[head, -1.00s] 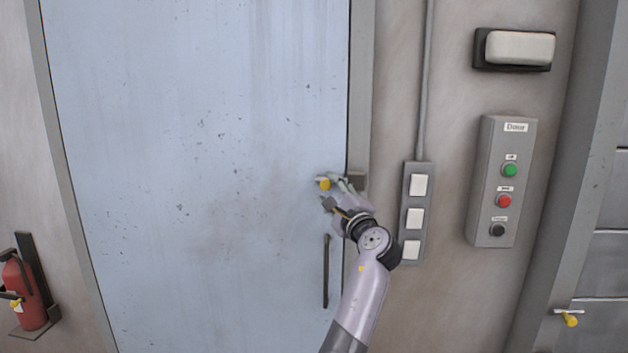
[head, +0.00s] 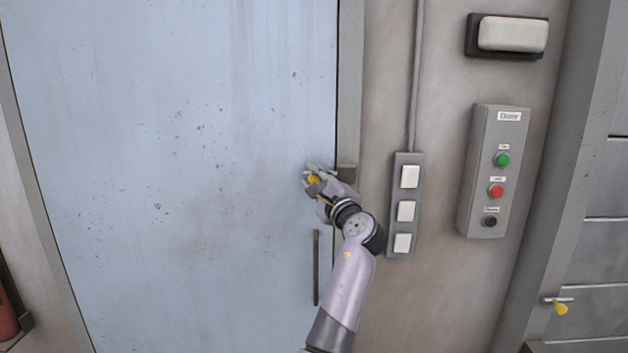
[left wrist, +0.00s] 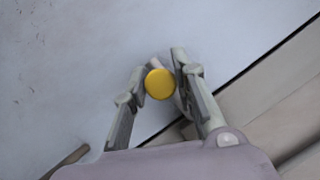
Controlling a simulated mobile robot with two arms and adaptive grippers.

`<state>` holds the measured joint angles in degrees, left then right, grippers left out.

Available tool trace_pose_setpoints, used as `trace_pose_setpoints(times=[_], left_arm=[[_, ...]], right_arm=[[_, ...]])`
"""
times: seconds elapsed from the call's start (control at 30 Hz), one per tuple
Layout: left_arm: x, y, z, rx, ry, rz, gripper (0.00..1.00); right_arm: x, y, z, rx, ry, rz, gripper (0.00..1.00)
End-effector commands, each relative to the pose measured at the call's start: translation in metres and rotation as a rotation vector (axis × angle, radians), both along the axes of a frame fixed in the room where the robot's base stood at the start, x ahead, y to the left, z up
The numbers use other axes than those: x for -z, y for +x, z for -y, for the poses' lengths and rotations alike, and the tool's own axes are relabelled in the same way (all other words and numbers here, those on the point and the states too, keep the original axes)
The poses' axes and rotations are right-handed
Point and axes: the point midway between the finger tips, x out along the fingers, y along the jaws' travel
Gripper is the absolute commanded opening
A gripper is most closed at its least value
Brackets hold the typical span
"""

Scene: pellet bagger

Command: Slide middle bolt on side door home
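The side door (head: 190,120) is a pale blue panel that fills the left of the head view. The middle bolt's yellow knob (head: 314,180) is at the door's right edge, beside a grey keeper (head: 347,173) on the frame. My left gripper (head: 315,176) is at the knob, with a finger on either side of it. In the left wrist view the round yellow knob (left wrist: 160,84) lies between the fingertips, and narrow gaps seem to show beside it. The fingers look open. The bolt's bar is mostly hidden by the fingers. My right gripper is not in view.
A dark vertical handle (head: 316,268) is on the door below the gripper. A switch strip (head: 404,226) and a button box (head: 479,208) are on the wall to the right. Another yellow-knobbed bolt (head: 559,307) is at the lower right. A fire extinguisher (head: 6,315) is at the left edge.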

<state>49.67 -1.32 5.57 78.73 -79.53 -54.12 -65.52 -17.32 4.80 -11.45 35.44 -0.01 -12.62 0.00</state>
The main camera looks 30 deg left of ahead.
Motion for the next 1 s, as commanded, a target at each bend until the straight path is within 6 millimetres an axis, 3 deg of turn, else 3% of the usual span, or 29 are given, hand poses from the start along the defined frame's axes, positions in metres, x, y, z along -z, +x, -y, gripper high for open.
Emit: trace_pose_setpoints(times=[0.33, 0.8, 1.0], left_arm=[[0.0, 0.0, 0.0, 0.0, 0.0, 0.0, 0.0], [0.0, 0.0, 0.0, 0.0, -0.001, 0.001, 0.0], [0.001, 0.011, 0.016, 0.003, 0.001, 0.001, 0.0]], right_arm=[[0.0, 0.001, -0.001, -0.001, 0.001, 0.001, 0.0], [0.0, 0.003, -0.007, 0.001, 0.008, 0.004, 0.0], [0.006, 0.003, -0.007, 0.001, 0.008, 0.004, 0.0]])
